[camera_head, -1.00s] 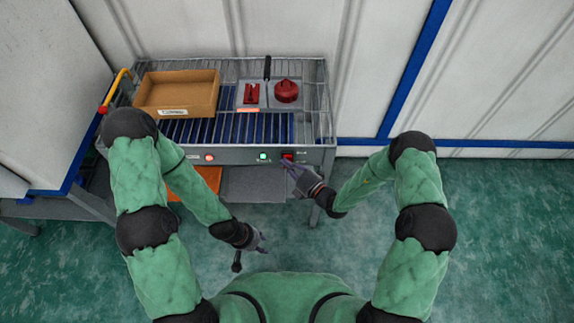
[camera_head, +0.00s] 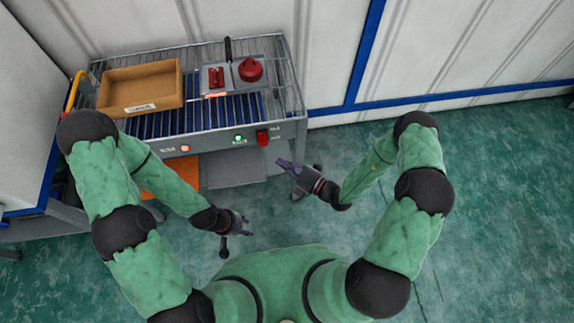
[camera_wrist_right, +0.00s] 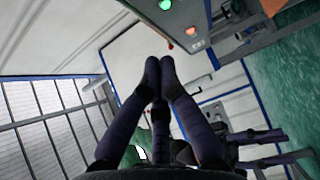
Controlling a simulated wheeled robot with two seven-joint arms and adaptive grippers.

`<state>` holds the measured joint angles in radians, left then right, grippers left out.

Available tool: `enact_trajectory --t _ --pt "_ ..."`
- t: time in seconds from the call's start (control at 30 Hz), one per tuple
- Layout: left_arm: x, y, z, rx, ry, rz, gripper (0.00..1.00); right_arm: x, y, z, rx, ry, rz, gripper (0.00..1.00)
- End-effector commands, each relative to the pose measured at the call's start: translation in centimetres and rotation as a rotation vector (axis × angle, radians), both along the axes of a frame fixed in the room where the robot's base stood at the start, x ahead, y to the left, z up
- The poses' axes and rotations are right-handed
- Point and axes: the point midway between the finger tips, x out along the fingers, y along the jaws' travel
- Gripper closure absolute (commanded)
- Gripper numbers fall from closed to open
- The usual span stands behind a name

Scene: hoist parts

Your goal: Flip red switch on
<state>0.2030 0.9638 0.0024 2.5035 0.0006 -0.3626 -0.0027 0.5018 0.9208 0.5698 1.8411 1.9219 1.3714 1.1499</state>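The red switch (camera_head: 262,138) is on the right end of the grey front panel, beside a lit green button (camera_head: 238,138). I cannot tell its position for certain. My right gripper (camera_head: 280,163) is below and to the right of the switch, apart from it, with nothing held.
The wire-rack table (camera_head: 295,100) holds a brown box (camera_head: 140,88) and a grey tray with a red part (camera_head: 216,77) and a red round part (camera_head: 250,69). An orange-red light (camera_head: 185,148) is on the panel. The floor to the right is clear.

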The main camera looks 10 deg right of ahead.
Motion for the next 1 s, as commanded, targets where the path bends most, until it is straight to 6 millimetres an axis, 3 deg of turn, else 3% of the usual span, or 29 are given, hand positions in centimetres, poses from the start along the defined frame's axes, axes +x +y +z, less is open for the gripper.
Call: enact_trajectory --t 0.2,0.83,1.0 --pt "0.0 0.0 0.2 0.0 0.0 0.0 0.6 -1.1 -1.2 0.0 0.0 0.0 -0.001 1.0" --pt "0.0 0.0 0.2 0.0 0.0 0.0 0.6 -1.2 -1.3 0.0 -0.001 -0.001 0.0 1.0" --pt "0.0 0.0 0.2 0.0 0.0 0.0 0.6 -2.9 0.7 -0.2 -0.057 -0.023 0.108 1.0"
